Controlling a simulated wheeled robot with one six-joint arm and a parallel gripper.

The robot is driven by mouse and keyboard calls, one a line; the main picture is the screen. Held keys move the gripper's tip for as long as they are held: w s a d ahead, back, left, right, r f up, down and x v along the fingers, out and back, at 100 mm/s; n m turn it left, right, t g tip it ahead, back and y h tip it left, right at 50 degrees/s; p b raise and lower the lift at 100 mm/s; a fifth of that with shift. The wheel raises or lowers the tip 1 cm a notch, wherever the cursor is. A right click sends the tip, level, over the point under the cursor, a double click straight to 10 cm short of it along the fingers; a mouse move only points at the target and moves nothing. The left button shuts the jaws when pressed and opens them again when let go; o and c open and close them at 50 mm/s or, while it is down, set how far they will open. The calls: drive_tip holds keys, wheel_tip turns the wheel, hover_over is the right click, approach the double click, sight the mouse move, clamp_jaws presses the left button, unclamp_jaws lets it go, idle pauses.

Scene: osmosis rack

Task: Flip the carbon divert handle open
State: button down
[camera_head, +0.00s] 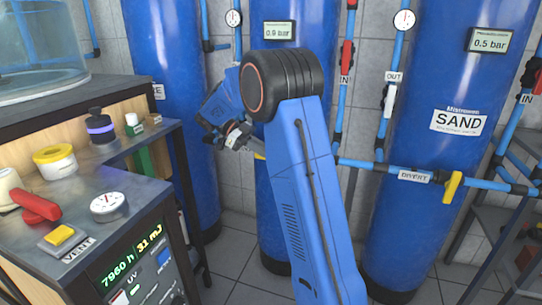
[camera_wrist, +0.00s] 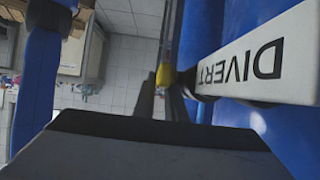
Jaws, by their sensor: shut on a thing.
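In the wrist view a yellow handle (camera_wrist: 164,76) sits between the two dark fingers of my gripper (camera_wrist: 161,92), which is shut on it. A white label (camera_wrist: 250,62) reading DIVERT, upside down, is close on the right beside a blue tank. In the head view my gripper (camera_head: 232,136) is by the middle blue tank (camera_head: 283,22), and a small yellow piece (camera_head: 259,156) shows beside my arm. My arm hides most of this handle and its pipe. The tank's name label is hidden.
Another yellow handle (camera_head: 452,187) hangs on the pipe by the SAND tank (camera_head: 450,85), next to its own DIVERT label (camera_head: 415,176). Grey floor shows between.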

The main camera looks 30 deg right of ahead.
idle(0.4)
drive_tip(key=c, duration=2.1)
unclamp_jaws()
